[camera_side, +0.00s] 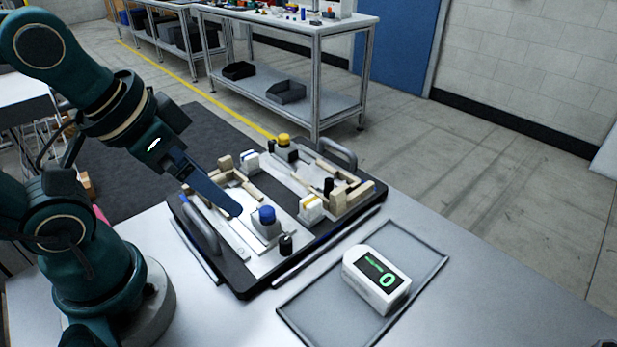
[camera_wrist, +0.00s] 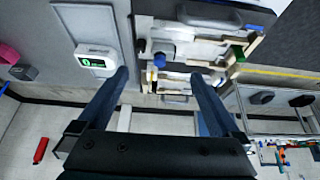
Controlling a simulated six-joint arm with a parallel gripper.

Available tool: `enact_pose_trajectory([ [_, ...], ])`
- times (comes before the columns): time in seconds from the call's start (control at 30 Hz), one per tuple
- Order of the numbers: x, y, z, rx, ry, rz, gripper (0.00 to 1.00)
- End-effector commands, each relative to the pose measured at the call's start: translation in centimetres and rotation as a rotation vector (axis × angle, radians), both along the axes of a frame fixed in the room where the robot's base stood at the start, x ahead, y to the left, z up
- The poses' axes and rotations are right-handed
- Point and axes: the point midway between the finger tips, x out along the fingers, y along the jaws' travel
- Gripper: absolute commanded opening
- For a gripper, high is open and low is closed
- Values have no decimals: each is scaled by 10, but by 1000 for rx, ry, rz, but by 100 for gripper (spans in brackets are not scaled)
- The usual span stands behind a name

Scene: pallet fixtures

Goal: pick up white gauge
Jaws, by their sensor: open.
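The white gauge (camera_side: 377,281) is a white block with a dark screen and a green 0. It sits in a shallow grey tray (camera_side: 425,276) on the table, right of the pallet. In the wrist view the gauge (camera_wrist: 97,60) lies just left of the left finger's tip. My gripper (camera_side: 234,209) is over the pallet, left of the gauge and apart from it. In the wrist view my gripper (camera_wrist: 158,75) has its two fingers wide apart with nothing held between them.
A dark pallet (camera_side: 247,290) with grey handles carries a blue-capped part (camera_side: 267,215), a yellow-capped part (camera_side: 284,140), small black cylinders and wooden blocks. The table front is clear. A workbench (camera_side: 300,22) stands behind.

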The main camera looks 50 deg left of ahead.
Motion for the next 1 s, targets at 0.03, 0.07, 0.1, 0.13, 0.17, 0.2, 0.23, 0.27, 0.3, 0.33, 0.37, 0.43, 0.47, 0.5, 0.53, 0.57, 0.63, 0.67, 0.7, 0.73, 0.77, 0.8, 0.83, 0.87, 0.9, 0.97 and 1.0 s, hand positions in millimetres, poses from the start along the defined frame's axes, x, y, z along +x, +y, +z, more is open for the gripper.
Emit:
enact_pose_trajectory([
  [0.03, 0, 0, 0, 1, 0, -3, 100],
  [0.07, 0, 0, 0, 4, 0, -8, 100],
  [0.1, 0, 0, 0, 11, 2, -20, 100],
  [0.13, -1, 0, 0, 19, 4, -35, 100],
  [0.17, -2, 0, -1, 29, 8, -54, 100],
  [0.2, -1, 0, 2, 46, 3, -86, 100],
  [0.23, 2, 0, 7, 61, -7, -115, 100],
  [0.27, 5, 0, 13, 81, -19, -147, 100],
  [0.3, 10, 0, 21, 107, -26, -196, 100],
  [0.33, 14, -1, 25, 125, -24, -233, 100],
  [0.37, 18, -2, 30, 144, -23, -272, 100],
  [0.43, 29, -5, 39, 183, -13, -365, 100],
  [0.47, 34, -7, 43, 198, -10, -404, 100],
  [0.5, 40, -10, 47, 219, -3, -457, 100],
  [0.53, 46, -12, 49, 233, 4, -496, 100],
  [0.57, 51, -14, 52, 247, 10, -537, 100],
  [0.63, 65, -21, 56, 278, 29, -635, 100],
  [0.67, 71, -25, 57, 291, 36, -680, 100],
  [0.7, 80, -30, 57, 309, 48, -741, 100],
  [0.73, 86, -35, 57, 322, 57, -787, 100],
  [0.77, 93, -39, 57, 333, 66, -832, 100],
  [0.8, 101, -46, 55, 347, 79, -892, 100],
  [0.83, 107, -50, 53, 358, 89, -935, 100],
  [0.87, 113, -56, 50, 367, 97, -978, 100],
  [0.9, 121, -63, 46, 378, 110, -1035, 100],
  [0.97, 132, -74, 38, 394, 131, -1116, 100],
  [1.0, 138, -82, 31, 402, 144, -1170, 100],
])
